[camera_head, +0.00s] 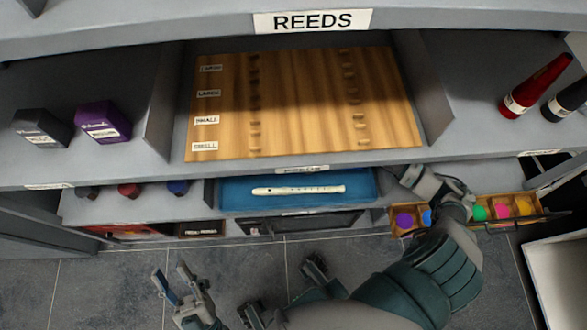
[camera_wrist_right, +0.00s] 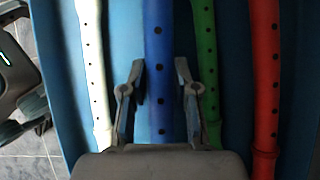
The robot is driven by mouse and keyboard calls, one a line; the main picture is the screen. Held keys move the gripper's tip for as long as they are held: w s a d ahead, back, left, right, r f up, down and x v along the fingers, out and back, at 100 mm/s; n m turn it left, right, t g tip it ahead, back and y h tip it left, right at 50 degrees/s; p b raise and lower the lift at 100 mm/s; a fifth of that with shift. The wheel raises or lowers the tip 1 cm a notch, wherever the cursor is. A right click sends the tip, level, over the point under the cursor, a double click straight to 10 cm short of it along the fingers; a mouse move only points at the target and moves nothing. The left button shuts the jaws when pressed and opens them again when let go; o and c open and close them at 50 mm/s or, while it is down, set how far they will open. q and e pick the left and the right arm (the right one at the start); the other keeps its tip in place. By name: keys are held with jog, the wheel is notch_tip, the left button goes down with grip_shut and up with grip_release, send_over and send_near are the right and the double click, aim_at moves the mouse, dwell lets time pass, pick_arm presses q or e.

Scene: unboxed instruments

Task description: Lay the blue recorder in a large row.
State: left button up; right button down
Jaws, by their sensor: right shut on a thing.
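The blue recorder (camera_wrist_right: 160,60) lies lengthwise in a blue tray (camera_wrist_right: 112,30) in the right wrist view. My right gripper (camera_wrist_right: 160,85) is shut on it, with one finger on each side of its body. In the head view my right arm reaches under the shelf at the tray's right end, and the right fingertips are hidden. The wooden rack (camera_head: 300,110) on the shelf has two rows labelled large, at the back, and two labelled small, in front. Its rows are empty. My left gripper (camera_head: 173,274) is open and empty above the floor.
A white recorder (camera_wrist_right: 93,70) lies left of the blue one; a green (camera_wrist_right: 205,60) and a red recorder (camera_wrist_right: 265,80) lie right. The shelf's front edge overhangs the tray.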

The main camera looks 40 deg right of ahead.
jog(key=shift+r+p, duration=1.05)
jog(key=shift+r, duration=0.8)
pick_arm(q)
jog(key=r, duration=0.3)
jog(key=shift+s+r, duration=0.2)
pick_arm(e)
jog(key=shift+f, duration=0.15)
